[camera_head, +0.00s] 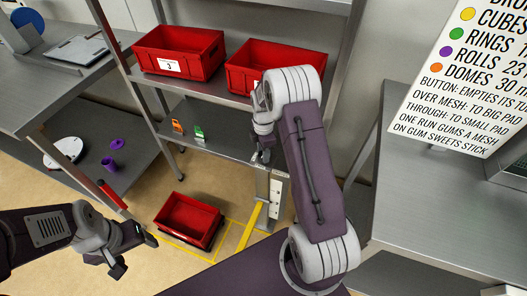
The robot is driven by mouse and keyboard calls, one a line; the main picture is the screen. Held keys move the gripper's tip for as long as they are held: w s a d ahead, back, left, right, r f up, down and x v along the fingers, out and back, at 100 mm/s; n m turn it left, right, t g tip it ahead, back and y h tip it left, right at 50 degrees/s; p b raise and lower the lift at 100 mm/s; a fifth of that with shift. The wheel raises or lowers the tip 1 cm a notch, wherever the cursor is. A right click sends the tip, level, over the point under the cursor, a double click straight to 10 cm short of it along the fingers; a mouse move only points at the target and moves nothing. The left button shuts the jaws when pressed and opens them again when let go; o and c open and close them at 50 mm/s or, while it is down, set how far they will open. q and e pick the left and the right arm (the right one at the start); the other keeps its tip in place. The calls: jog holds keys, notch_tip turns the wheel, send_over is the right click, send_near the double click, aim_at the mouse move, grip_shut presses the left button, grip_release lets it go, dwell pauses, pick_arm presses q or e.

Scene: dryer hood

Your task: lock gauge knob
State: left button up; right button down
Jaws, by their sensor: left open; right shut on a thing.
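The gauge is an upright grey metal post (263,187) with a pale scale plate (276,195) on its right side, standing in the middle of the camera_head view. A yellow bar (252,224) slopes down beside it. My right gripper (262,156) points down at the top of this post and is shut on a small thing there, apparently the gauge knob. The fingers and my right arm hide the knob, so its turn cannot be told. My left gripper (133,254) is open and empty at lower left, over the floor and well apart from the gauge.
A red bin (189,221) stands on the floor inside yellow tape, left of the gauge. Two red bins (180,52) (240,80) sit on the rack shelf behind. Orange (177,127) and green (199,132) pieces lie on the lower shelf. A steel table (440,215) is at right.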

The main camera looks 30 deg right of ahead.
jog(key=m+p, duration=0.1)
jog(key=m, duration=0.1)
jog(key=m+p, duration=0.1)
jog(key=p, duration=0.1)
jog(key=shift+r+m, duration=0.2)
jog(key=shift+m, duration=0.2)
jog(key=m+p, duration=0.2)
jog(key=m, duration=0.2)
jog(key=shift+m, duration=0.3)
jog(key=m+p, duration=0.2)
jog(key=m, duration=0.2)
jog(key=shift+f, duration=0.1)
jog(key=shift+f+m+p, duration=0.1)
jog(key=shift+m+p, duration=0.4)
jog(key=shift+m, duration=2)
jog(key=c, duration=0.9)
grip_release()
